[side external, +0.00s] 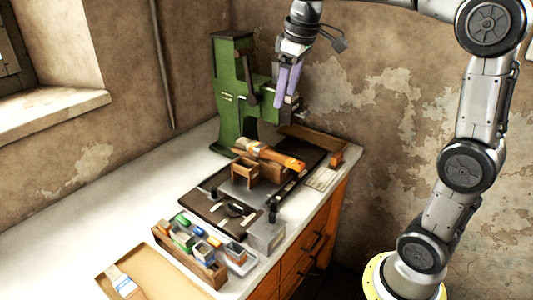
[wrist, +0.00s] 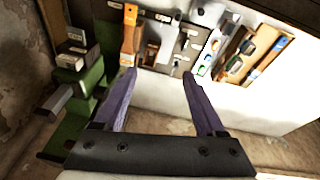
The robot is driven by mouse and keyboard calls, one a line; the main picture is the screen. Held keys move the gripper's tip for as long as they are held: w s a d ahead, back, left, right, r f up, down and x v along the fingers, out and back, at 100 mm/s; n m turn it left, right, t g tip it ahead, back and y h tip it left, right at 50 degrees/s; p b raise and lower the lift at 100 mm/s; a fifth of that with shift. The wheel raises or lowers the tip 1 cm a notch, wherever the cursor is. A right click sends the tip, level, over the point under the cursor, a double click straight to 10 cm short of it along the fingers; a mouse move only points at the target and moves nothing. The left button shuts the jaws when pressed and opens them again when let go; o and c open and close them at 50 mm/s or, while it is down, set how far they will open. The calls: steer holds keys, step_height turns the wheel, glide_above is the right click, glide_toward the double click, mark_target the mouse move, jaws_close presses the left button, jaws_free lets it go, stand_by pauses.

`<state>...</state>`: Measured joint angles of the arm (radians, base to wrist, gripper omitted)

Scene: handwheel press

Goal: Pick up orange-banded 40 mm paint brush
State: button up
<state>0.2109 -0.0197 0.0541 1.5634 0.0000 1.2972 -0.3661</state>
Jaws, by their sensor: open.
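The orange-banded paint brush (side external: 281,157) lies across a small wooden stand (side external: 245,172) on the dark board, its orange end toward the right and its pale end toward the press. In the wrist view the brush (wrist: 130,36) shows near the top left, just beyond the left fingertip. My gripper (side external: 286,94) is open and empty, its purple fingers pointing down, above the brush and beside the green press. In the wrist view, the gap between the fingertips (wrist: 158,76) holds nothing, and the brush lies beyond it, apart from both fingers.
The green press (side external: 232,95) stands at the back, close to my gripper. A wooden box of coloured items (side external: 190,256) and a grey bin (side external: 266,238) stand nearer the front. A blue-banded brush (side external: 123,282) lies on a tan tray (side external: 150,262). The white bench's left side is clear.

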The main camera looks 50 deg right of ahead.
steer(key=w+d+f+g, duration=0.1)
steer(key=w+d+f, duration=0.3)
steer(key=w+d, duration=0.15)
steer(key=m+g, duration=0.2)
glide_above(280, 156)
step_height(280, 156, down, 9)
steer(key=shift+y, duration=0.3)
step_height(280, 156, down, 6)
steer(key=shift+d+f, duration=0.15)
steer(key=shift+f, duration=0.05)
steer(key=shift+s+f, duration=0.1)
steer(key=shift+f, duration=3.15)
jaws_close()
steer(key=shift+r, duration=0.1)
